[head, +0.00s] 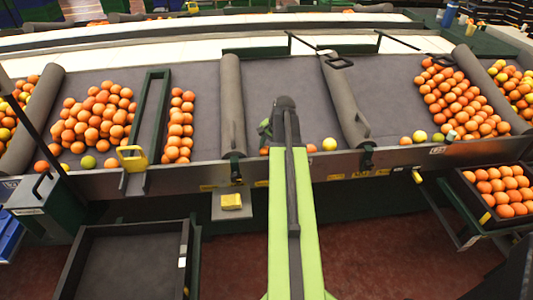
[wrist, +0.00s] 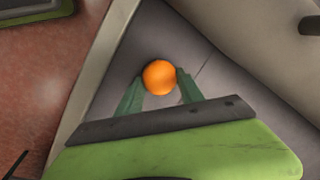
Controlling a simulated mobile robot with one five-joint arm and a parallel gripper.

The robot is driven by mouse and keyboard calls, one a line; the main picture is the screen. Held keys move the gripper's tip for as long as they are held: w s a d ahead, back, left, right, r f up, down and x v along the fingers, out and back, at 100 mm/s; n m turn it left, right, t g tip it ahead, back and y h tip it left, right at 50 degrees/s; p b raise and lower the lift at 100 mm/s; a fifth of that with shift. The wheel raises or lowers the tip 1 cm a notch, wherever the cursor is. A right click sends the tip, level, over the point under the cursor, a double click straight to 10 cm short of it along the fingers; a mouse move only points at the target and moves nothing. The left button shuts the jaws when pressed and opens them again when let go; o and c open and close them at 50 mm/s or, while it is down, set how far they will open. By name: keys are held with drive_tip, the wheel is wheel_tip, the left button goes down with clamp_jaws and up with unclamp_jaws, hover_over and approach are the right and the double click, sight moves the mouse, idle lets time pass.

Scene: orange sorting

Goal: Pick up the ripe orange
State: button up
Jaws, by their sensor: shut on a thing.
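In the wrist view, a plain orange fruit (wrist: 159,77), the ripe orange, sits between the two green fingers of my gripper (wrist: 160,80). The fingers touch it on its left and right sides, and my gripper is shut on it. Grey surface lies behind it; I cannot tell whether it is lifted clear. In the head view, my arm reaches over the front edge of the sorting table and hides most of my gripper (head: 266,130) and the held orange.
In the head view, grey padded dividers (head: 232,105) (head: 346,100) flank my gripper's lane. An orange (head: 311,148) and a yellow fruit (head: 329,144) lie near the metal front edge. Orange piles (head: 95,118) (head: 460,100) lie left and right. An empty dark tray (head: 120,265) stands front left; a filled crate (head: 470,205) stands right.

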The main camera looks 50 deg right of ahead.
drive_tip(key=shift+r, duration=0.1)
drive_tip(key=p+v, duration=0.5)
drive_tip(key=shift+w+d+r, duration=0.1)
drive_tip(key=shift+w+r, duration=0.05)
drive_tip(key=shift+w, duration=0.1)
drive_tip(key=s+d+r+p, duration=0.5)
drive_tip(key=s+p, duration=0.1)
drive_tip(key=s, duration=0.3)
drive_tip(key=shift+s+r, duration=0.25)
drive_tip(key=shift+r, duration=0.1)
